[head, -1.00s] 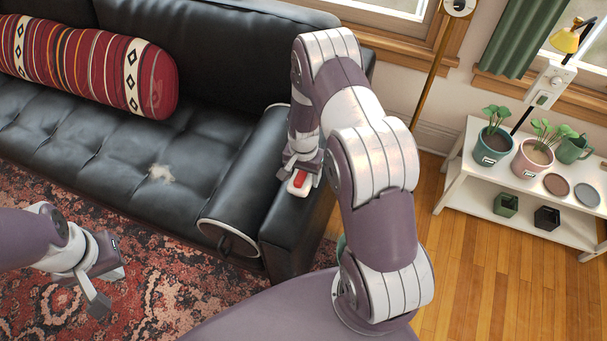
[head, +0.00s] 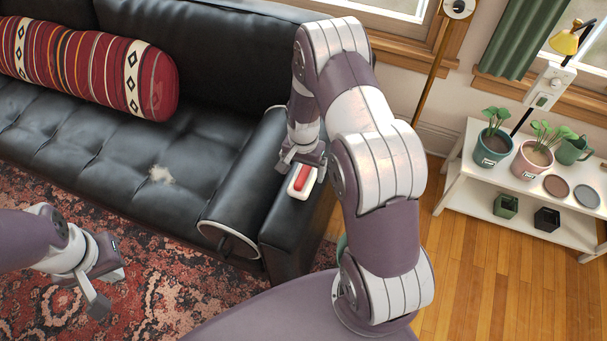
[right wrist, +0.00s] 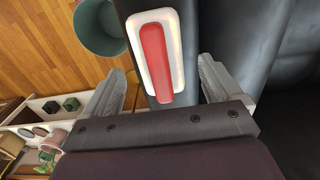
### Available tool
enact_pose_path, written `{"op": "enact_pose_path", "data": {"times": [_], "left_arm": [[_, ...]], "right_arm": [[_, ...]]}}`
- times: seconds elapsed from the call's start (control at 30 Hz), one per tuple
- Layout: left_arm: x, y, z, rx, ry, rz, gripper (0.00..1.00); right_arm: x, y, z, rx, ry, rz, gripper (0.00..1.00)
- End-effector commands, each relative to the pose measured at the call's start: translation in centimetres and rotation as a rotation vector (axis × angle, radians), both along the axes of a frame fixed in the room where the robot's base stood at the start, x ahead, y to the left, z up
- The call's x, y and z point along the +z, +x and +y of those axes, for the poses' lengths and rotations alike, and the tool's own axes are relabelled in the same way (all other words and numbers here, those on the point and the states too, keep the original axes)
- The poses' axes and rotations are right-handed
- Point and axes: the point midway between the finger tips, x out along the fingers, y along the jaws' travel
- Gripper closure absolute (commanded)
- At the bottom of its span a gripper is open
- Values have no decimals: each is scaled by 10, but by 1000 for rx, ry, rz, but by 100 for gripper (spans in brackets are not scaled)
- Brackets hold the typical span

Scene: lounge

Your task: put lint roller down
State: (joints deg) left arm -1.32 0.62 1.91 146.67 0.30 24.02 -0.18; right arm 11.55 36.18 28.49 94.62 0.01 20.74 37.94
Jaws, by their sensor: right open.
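The lint roller, a white rounded piece with a red bar on top (head: 301,179), lies on the black sofa armrest (head: 290,225). It also shows in the right wrist view (right wrist: 156,58). My right gripper (head: 304,165) is open just above and behind it. In the right wrist view its fingers (right wrist: 160,84) are spread wide on both sides of the red bar's near end, with clear gaps and nothing held. My left gripper (head: 107,287) is open and empty above the rug, far from the roller.
A black bolster (head: 240,200) lies against the armrest's inner side. A pale fluff patch (head: 161,174) is on the seat, and a striped red bolster (head: 90,65) lies at the back. A white plant shelf (head: 460,150) stands right. A green bin (right wrist: 100,27) is beside the armrest.

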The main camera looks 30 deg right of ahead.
Motion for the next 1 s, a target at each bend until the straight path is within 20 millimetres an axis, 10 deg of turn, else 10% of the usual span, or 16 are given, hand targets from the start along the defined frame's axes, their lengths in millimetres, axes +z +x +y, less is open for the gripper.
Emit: {"op": "enact_pose_path", "data": {"times": [0.43, 0.73, 1.0], "left_arm": [[7, 0, 0, 0, 0, 0, 100], [6, 0, 0, 0, 0, 0, 100], [6, 0, 0, 0, 0, 0, 100]], "right_arm": [[96, -7, 10, 78, -3, -13, 8], [182, -118, 77, 794, -42, -110, 8], [185, -137, 82, 889, -47, -114, 8]]}}
